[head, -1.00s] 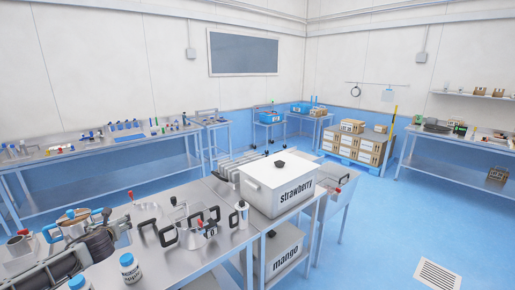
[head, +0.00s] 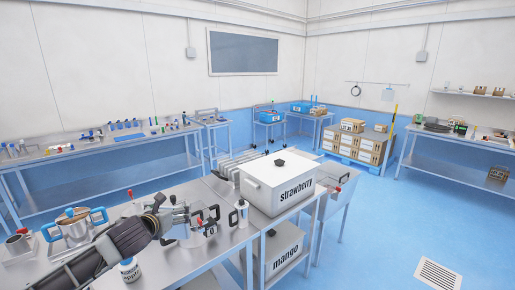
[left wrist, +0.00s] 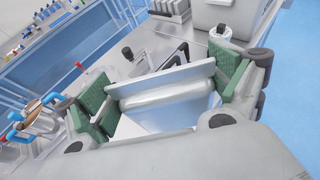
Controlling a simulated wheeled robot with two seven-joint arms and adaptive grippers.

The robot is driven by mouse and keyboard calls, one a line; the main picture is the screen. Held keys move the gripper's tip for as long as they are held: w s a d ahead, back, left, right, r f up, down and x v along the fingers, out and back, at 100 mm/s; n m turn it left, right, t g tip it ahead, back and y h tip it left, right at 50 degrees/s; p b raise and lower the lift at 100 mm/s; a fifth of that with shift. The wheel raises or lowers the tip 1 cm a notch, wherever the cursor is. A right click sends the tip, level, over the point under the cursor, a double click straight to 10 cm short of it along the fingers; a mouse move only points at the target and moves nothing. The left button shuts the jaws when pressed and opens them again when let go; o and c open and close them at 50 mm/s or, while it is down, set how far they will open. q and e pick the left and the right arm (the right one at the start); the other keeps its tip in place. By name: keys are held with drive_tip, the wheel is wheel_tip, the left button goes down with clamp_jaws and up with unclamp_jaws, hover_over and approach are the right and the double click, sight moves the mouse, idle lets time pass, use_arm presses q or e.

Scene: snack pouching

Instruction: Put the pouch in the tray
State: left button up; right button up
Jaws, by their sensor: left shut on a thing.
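My left gripper (head: 185,221) reaches in from the left over the near steel table. In the left wrist view its green pads (left wrist: 166,93) stand at both sides of a pale, silvery, flat thing, which looks like the pouch (left wrist: 165,100). The gripper is shut on it. In the head view the pouch is mostly hidden by the gripper and the clamps. No tray can be told for certain; a low grey tray-like base (head: 22,254) lies at the table's left end. My right gripper is not in view.
A white box marked strawberry (head: 278,185) stands right of the gripper, with a mango box (head: 278,252) below. Clear blue floor lies at right.

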sight(188, 236)
use_arm(q)
drive_tip(key=s+d+f, duration=0.1)
drive_tip(key=s+f, duration=0.1)
drive_tip(key=s+d+f, duration=0.1)
drive_tip(key=d+f, duration=0.1)
drive_tip(key=f, duration=0.1)
drive_tip(key=s+d+f, duration=0.1)
drive_tip(key=s+f, duration=0.1)
drive_tip(key=shift+s+d+f+b, duration=0.3)
drive_tip(key=shift+s+d+b, duration=0.05)
drive_tip(key=shift+d+b, duration=0.05)
drive_tip(key=s+d+f, duration=0.1)
drive_tip(key=s+f, duration=0.4)
drive_tip(key=f, duration=0.3)
drive_tip(key=s+f+b, duration=0.1)
drive_tip(key=s+f, duration=0.4)
drive_tip(key=f, duration=0.3)
drive_tip(key=shift+d, duration=0.4)
drive_tip(key=shift+w, duration=0.15)
